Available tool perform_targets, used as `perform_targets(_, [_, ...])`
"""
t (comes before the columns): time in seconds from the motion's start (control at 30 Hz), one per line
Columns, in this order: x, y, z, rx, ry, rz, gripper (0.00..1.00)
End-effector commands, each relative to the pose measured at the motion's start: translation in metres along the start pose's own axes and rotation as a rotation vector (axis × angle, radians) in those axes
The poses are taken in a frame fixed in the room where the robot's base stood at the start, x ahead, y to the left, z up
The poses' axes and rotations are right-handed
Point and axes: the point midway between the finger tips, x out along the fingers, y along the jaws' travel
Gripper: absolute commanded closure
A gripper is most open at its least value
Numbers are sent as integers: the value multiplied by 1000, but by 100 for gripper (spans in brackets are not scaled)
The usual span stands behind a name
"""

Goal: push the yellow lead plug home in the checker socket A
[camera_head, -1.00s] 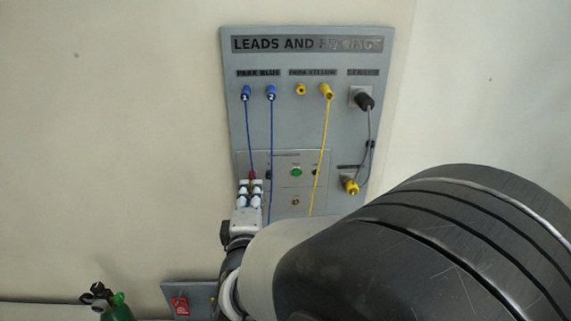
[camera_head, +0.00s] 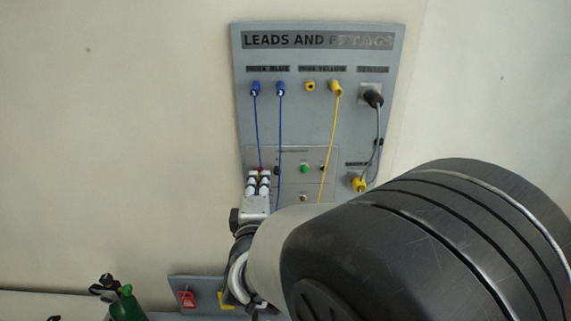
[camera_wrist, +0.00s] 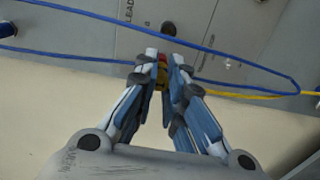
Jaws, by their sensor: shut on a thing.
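My gripper (camera_head: 259,178) is at the lower left of the grey leads panel, in front of the checker plate (camera_head: 290,190). In the wrist view my gripper (camera_wrist: 163,62) is shut on a small red and yellow plug (camera_wrist: 162,73), taken as the yellow lead plug; the fingers hide most of it. A dark round socket (camera_wrist: 169,28) shows on the panel just beyond the fingertips, apart from the plug in the picture. Its label is not readable, so I cannot tell whether it is socket A. A yellow lead (camera_head: 329,135) hangs from the top right yellow plug.
Two blue leads (camera_head: 281,140) hang beside my gripper; a blue lead (camera_wrist: 230,58) loops across the wrist view. A green button (camera_head: 304,169) is on the checker. A grey cable (camera_head: 379,130) hangs at right. A green bottle (camera_head: 126,304) stands lower left.

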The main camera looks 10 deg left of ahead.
Motion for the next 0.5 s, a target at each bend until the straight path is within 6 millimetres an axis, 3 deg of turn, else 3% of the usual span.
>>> perform_targets(0.3, [7,1,1,1,-2,3,100])
perform_targets(0.33, [7,1,1,1,-2,3,88])
perform_targets(0.5, [6,1,0,1,-1,3,76])
